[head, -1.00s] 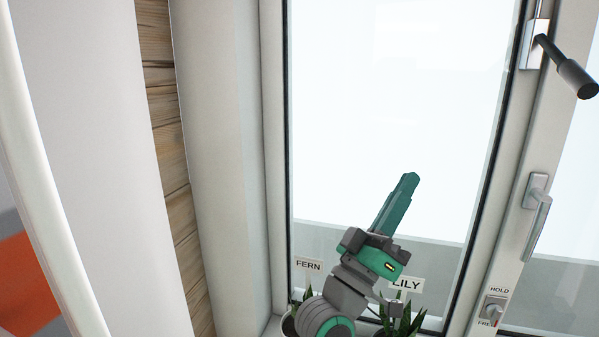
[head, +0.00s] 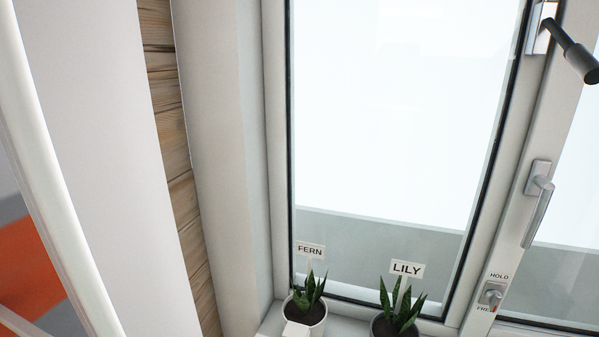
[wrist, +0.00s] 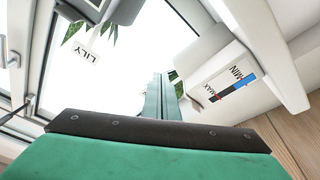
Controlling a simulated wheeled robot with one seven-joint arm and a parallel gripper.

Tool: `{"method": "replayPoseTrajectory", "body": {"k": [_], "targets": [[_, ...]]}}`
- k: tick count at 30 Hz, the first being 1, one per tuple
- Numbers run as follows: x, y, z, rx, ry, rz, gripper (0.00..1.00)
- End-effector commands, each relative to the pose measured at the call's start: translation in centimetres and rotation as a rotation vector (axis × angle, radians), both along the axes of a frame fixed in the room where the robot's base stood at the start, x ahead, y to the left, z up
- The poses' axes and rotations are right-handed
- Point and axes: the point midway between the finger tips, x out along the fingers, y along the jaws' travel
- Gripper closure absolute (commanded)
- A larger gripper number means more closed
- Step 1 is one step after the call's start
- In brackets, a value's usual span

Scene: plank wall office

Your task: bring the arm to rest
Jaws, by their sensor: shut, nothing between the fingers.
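My gripper (wrist: 163,82) shows in the wrist view as narrow green fingers held together, with nothing between them. The dark edge and green body of my wrist fill the bottom of that view. My arm and gripper are out of the head view. In the wrist view the fingers stand between the LILY label (wrist: 86,56) and a white part marked MIN and MAX (wrist: 225,85). I cannot tell how far the fingers are from either, but no contact shows.
Potted plants labelled FERN (head: 311,250) and LILY (head: 406,268) stand on the window sill. A window handle (head: 538,205) and a HOLD/FREE knob (head: 491,295) are on the frame at right. A dark-gripped lever (head: 572,52) juts out at top right.

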Motion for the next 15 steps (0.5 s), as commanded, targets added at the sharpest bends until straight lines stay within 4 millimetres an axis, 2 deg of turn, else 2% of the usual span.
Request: {"method": "replayPoseTrajectory", "body": {"k": [1, 6, 15], "targets": [[-1.4, 0.6, -1.8, 0.024, 0.029, 0.022, 1.0], [-5.8, 2.3, -6.1, 0.108, 0.096, 0.089, 1.0], [-14.5, 4.5, -11.6, 0.278, 0.208, 0.172, 1.0]]}}
